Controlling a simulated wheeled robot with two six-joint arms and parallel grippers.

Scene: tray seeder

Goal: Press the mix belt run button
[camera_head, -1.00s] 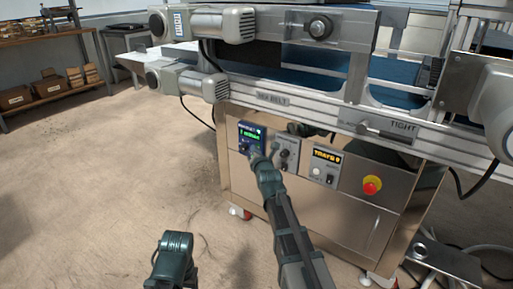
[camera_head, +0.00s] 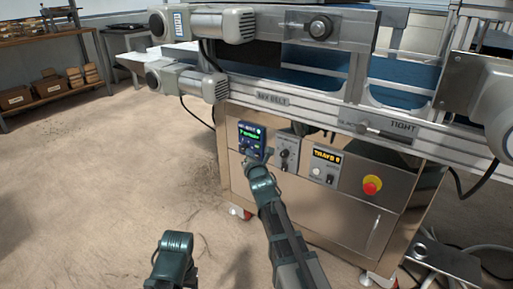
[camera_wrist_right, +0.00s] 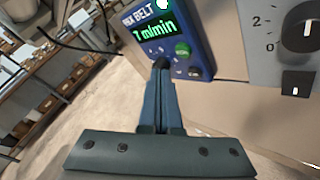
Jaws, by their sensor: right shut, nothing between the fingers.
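The mix belt control box (camera_head: 251,139) is a small blue panel on the steel cabinet front, under the "MIX BELT" label. In the right wrist view the box (camera_wrist_right: 153,28) has a lit green display reading about 7 m/min. A round green button (camera_wrist_right: 182,50) sits below the display, with small dark buttons lower down. My right gripper (camera_head: 262,158) is shut and empty, just in front of the box's lower part. In the right wrist view its fingertips (camera_wrist_right: 161,63) overlap the lower left of the box, left of the green button. I cannot tell whether they touch it.
A dial panel (camera_head: 287,152) and the "TRAYS" panel (camera_head: 325,165) sit to the right, then a red emergency stop (camera_head: 371,185). The conveyor rail (camera_head: 300,110) juts out above. Open floor (camera_head: 100,190) lies to the left.

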